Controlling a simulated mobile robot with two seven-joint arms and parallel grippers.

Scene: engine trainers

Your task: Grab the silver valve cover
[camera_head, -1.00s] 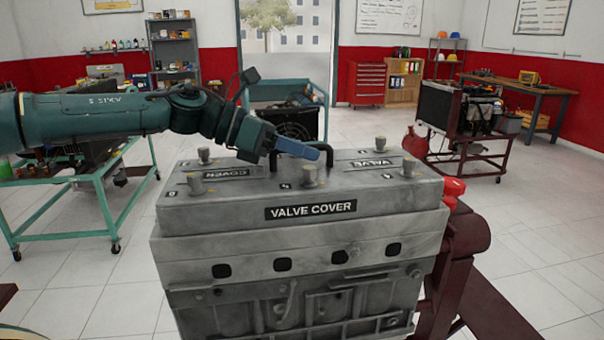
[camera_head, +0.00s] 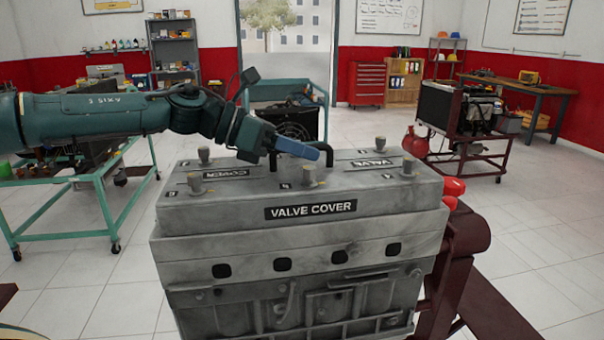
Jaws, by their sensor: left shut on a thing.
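The silver valve cover (camera_head: 385,202) is a grey block lid with a black "VALVE COVER" label on its front. It sits on the grey engine block (camera_head: 340,305) in the middle of the head view. Several round knobs and a black handle (camera_head: 328,156) stand on its top. My left gripper (camera_head: 305,151) reaches in from the left, and its blue fingers are shut at the handle over the top of the cover. The fingers hide part of the handle. The cover rests level on the block, with no gap seen. My right gripper is not in view.
A dark red engine stand (camera_head: 462,245) holds the block on the right. A teal cart (camera_head: 60,217) stands at the left and another teal cart (camera_head: 262,92) behind. A second engine on a stand (camera_head: 468,120) is at the back right. The tiled floor (camera_head: 545,235) at the right is clear.

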